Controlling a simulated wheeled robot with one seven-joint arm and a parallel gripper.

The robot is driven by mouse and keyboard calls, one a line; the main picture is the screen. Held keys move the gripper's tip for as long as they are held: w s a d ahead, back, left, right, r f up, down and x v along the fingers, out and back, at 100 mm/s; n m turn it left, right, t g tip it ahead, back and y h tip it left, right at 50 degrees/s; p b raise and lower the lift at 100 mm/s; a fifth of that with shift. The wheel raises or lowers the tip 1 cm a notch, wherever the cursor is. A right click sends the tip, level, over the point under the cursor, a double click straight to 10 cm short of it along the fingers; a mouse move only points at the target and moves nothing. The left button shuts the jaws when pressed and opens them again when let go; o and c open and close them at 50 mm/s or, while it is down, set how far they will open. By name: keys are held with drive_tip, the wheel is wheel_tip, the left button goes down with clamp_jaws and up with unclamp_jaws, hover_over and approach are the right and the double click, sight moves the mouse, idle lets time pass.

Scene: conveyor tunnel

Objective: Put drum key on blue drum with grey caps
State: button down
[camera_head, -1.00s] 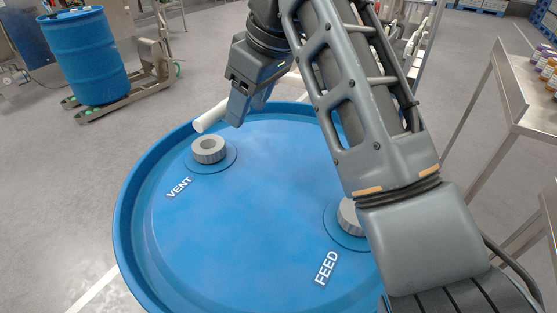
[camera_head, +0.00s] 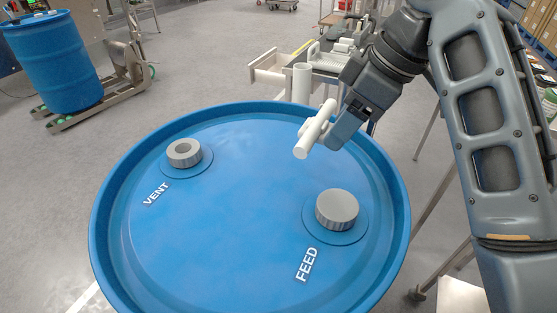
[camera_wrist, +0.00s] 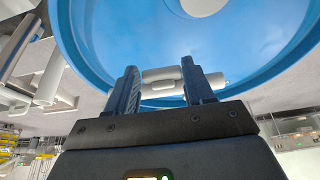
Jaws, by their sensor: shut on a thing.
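The blue drum (camera_head: 240,240) fills the middle of the head view. Its lid carries two grey caps. The cap labelled FEED (camera_head: 337,199), at right, has a plain top. My gripper (camera_head: 325,133) is shut on the white drum key (camera_head: 311,137), whose bar slants in the head view. The key appears above the far right part of the lid, apart from both caps. In the wrist view, the key (camera_wrist: 165,80) lies between both fingers, with the drum's blue lid beyond.
Another blue drum (camera_head: 55,65) stands on a wheeled stand at far left. Bare floor lies left of the near drum.

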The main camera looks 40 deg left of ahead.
sight(322, 113)
drive_tip(key=a+f, duration=0.1)
drive_tip(key=a, duration=0.2)
drive_tip(key=a+f, duration=0.2)
drive_tip(key=a, duration=0.1)
drive_tip(key=a+f, duration=0.2)
drive_tip(key=a, duration=0.1)
drive_tip(key=shift+f, duration=2.25)
drive_tip(key=shift+f, duration=0.15)
drive_tip(key=shift+c, duration=2.1)
unclamp_jaws()
drive_tip(key=v, duration=1.2)
